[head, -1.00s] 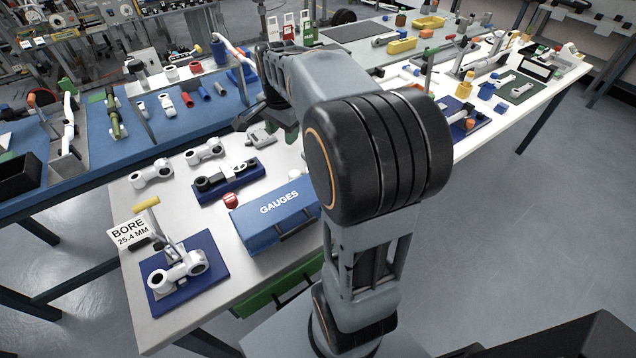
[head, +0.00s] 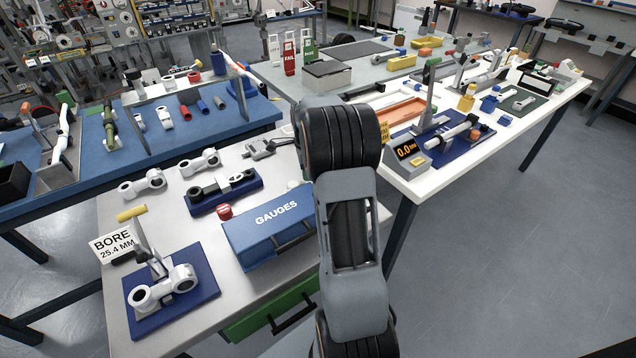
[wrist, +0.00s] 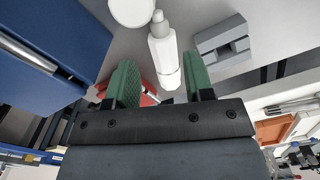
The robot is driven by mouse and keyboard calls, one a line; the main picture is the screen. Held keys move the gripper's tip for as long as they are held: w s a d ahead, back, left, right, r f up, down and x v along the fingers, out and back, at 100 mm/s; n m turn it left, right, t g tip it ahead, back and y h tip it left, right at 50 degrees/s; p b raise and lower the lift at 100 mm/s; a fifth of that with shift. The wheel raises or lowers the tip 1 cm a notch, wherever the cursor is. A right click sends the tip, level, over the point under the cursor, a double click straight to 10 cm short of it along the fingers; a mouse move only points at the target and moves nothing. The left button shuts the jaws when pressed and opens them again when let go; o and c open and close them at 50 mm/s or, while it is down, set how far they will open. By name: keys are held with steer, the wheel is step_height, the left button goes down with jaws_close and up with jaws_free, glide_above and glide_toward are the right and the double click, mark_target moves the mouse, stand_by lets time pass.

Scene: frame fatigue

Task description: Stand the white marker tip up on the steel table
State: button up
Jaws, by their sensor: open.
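The white marker (wrist: 163,52) shows in the wrist view between and just beyond the two green fingers of my gripper (wrist: 161,68). Its narrow end points toward the top of the picture. My gripper is open, with a gap on each side of the marker. I cannot tell whether the marker stands or lies, or how far it is from the fingers. The steel table (head: 128,220) is the near light-grey one, and its grey surface also shows behind the marker. In the head view my arm hides the gripper and the marker.
The blue GAUGES box (head: 268,228) stands near my arm and fills the left of the wrist view (wrist: 50,50). A grey block (wrist: 222,42), a white round thing (wrist: 132,10) and a red thing (wrist: 148,94) are near the marker. A bore fixture (head: 170,300) stands front left.

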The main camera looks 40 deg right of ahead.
steer(key=shift+w+f, duration=0.15)
steer(key=shift+f, duration=2.6)
steer(key=c, duration=0.8)
steer(key=shift+o, duration=0.2)
steer(key=shift+r, duration=0.15)
